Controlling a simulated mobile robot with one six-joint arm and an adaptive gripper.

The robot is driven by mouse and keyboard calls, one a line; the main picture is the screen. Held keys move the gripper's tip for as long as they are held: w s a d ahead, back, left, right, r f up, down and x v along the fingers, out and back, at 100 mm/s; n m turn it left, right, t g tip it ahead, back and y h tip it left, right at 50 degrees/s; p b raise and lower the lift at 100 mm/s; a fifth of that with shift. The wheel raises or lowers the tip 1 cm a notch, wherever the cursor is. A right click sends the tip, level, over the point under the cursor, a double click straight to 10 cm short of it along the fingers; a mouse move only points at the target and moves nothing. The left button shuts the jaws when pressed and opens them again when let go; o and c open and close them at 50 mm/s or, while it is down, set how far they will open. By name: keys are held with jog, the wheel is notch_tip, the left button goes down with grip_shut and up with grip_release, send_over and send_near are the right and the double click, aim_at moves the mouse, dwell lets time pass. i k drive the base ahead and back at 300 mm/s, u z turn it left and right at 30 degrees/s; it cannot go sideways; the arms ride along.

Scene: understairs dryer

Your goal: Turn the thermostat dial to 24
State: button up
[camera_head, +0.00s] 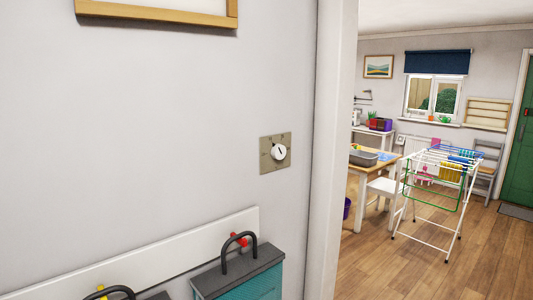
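The thermostat dial (279,152) is a round white knob with a short dark pointer mark. It sits on a square beige-brown plate (266,148) fixed to the grey wall, left of the door frame. Small marks surround the knob, but the numbers are too small to read, so I cannot tell its setting. My gripper is not in view, and nothing touches the dial.
Below the dial, a white rail (150,262) with coloured pegs runs along the wall. A teal box with a dark top (238,272) hangs or stands there. Right of the white door frame (330,150), a drying rack (436,190) stands in a room.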

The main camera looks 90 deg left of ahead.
aim_at(278, 152)
jog(key=u, duration=0.05)
jog(key=k, duration=0.15)
jog(key=u, duration=2.9)
jog(key=i, duration=0.6)
jog(key=u, duration=0.1)
jog(key=k, duration=0.3)
jog(key=u, duration=0.05)
